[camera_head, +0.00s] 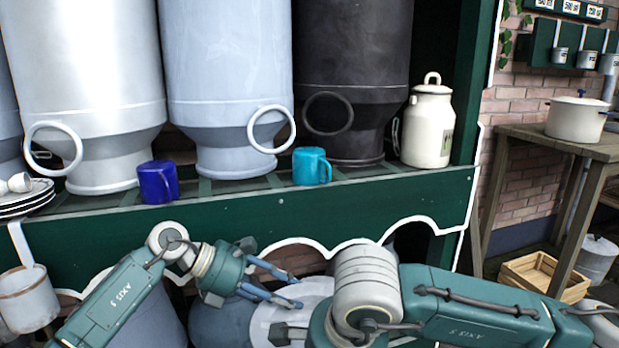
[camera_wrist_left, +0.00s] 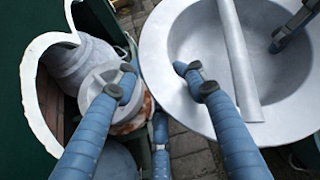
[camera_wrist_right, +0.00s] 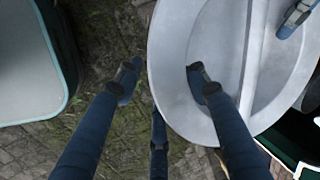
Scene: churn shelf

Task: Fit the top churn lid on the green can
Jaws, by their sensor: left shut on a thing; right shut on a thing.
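The churn lid (camera_head: 262,322) is a wide pale grey disc with a flat rim, low in front of the shelf in the head view. The left wrist view shows its dished face and cross bar (camera_wrist_left: 240,65). My left gripper (camera_head: 293,290) is shut on its rim, one finger over the dish and one outside. My right gripper (camera_wrist_right: 163,78) is shut on another part of the rim, seen in the right wrist view. My right arm hides part of the lid in the head view. I cannot pick out the green can for certain.
Large churns, white (camera_head: 85,80), pale blue (camera_head: 228,80) and black (camera_head: 352,70), stand on the green shelf (camera_head: 400,205). Blue (camera_head: 158,183) and turquoise (camera_head: 311,166) mugs and a cream can (camera_head: 428,125) stand near its edge. A wooden crate (camera_head: 545,277) is at right.

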